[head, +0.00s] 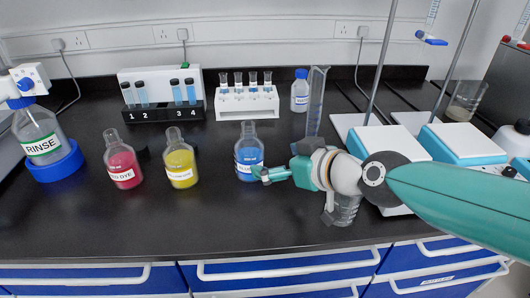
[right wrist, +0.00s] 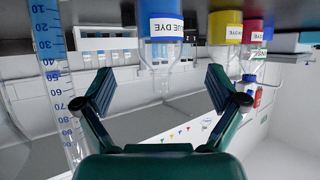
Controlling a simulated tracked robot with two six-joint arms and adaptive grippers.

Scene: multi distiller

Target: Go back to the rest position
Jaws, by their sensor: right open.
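My right gripper (head: 265,174) is low over the bench, its arm coming in from the right. Its tips are at the right side of the blue dye bottle (head: 249,152) in the head view. Whether a finger touches the bottle I cannot tell. My left gripper is not in view.
A red dye bottle (head: 122,160) and a yellow dye bottle (head: 180,160) stand to the left. The front bench is clear.

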